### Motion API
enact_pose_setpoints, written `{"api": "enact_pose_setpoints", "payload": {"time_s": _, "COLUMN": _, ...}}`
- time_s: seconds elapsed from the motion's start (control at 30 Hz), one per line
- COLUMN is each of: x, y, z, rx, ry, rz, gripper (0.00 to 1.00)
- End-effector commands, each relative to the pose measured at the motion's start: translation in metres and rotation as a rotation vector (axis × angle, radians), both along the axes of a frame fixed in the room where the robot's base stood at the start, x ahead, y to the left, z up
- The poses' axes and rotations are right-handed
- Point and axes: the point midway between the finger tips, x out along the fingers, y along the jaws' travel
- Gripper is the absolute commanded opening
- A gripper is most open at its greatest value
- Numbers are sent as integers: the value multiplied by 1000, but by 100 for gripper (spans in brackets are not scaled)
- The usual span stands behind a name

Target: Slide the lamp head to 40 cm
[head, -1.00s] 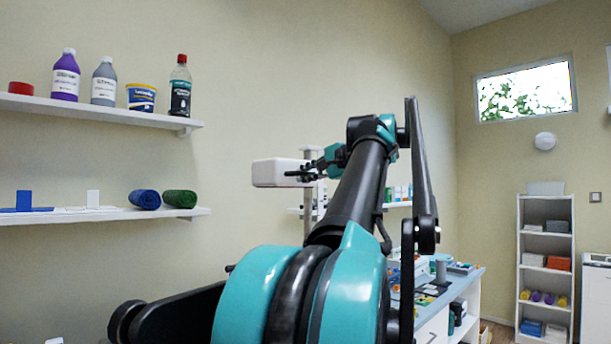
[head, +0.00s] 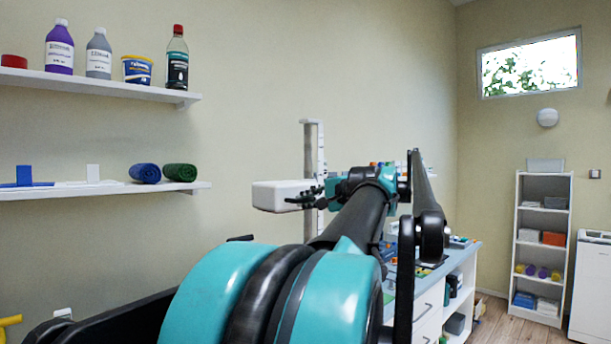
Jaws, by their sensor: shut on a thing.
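The white lamp head (head: 281,195) is a box-like block on an upright post (head: 313,150) that carries scale marks along its right side. The post now shows well above the lamp head. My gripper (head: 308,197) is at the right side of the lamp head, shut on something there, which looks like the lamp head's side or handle. The exact grip is small and partly hidden. The marks are too small to read, and my arm hides the post's lower part.
Two wall shelves (head: 95,83) at the left hold bottles, a tub and rolled bands (head: 145,173). A blue-topped counter (head: 460,256) with drawers stands behind my arm at the right. A white shelf unit (head: 544,245) stands in the far corner, with open floor before it.

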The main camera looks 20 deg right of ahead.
Motion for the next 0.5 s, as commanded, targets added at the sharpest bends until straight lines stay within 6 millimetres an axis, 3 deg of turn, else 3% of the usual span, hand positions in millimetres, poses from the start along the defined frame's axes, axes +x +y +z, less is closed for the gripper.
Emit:
{"api": "enact_pose_setpoints", "payload": {"time_s": 0.2, "x": 0, "y": 0, "z": -38, "rx": 0, "ry": 1, "rz": 0, "gripper": 0}}
{"api": "enact_pose_setpoints", "payload": {"time_s": 0.5, "x": 0, "y": 0, "z": -51, "rx": 0, "ry": 0, "rz": 0, "gripper": 0}}
